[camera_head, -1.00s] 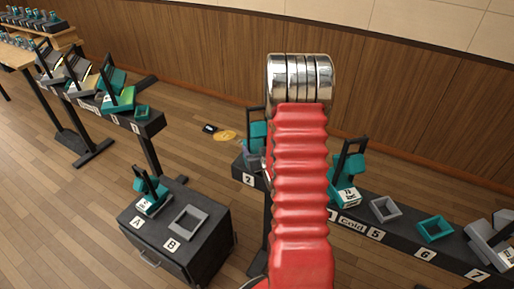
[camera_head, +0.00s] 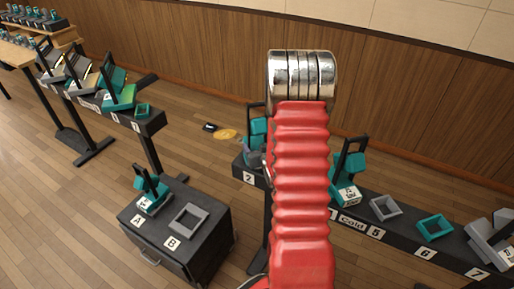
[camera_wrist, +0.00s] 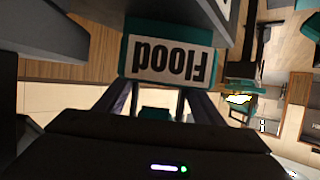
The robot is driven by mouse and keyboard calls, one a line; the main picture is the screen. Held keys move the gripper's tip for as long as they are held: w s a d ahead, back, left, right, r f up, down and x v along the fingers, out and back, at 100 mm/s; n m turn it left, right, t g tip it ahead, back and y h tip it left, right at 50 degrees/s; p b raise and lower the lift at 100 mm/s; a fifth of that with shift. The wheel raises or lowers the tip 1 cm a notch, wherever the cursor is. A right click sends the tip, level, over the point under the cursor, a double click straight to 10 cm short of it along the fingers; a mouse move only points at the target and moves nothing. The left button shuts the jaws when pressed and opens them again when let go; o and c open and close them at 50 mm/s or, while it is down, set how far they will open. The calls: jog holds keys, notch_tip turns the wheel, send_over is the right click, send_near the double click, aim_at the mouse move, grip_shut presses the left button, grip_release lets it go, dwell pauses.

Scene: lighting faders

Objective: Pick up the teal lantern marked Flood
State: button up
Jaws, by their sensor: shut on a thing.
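The teal lantern marked Flood (camera_wrist: 168,62) fills the upper middle of the wrist view, its white label upside down and facing the camera. My gripper (camera_wrist: 158,96) is shut on it, with one finger at each side of its lower part. In the head view, a teal lantern (camera_head: 257,130) with a dark handle shows at the 2 end of the black rail, just left of my red arm. My arm hides part of it and most of my gripper there.
The rail (camera_head: 400,244) holds another teal lantern (camera_head: 349,172), a grey frame (camera_head: 385,207) and a teal frame (camera_head: 435,229). A black cabinet (camera_head: 190,247) at lower left carries a teal lantern (camera_head: 149,187) and a grey frame (camera_head: 188,221). Bare floor lies between cabinet and rail.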

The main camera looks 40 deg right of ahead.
aim_at(257, 127)
jog(key=shift+r, duration=4.7)
jog(key=shift+w, duration=0.1)
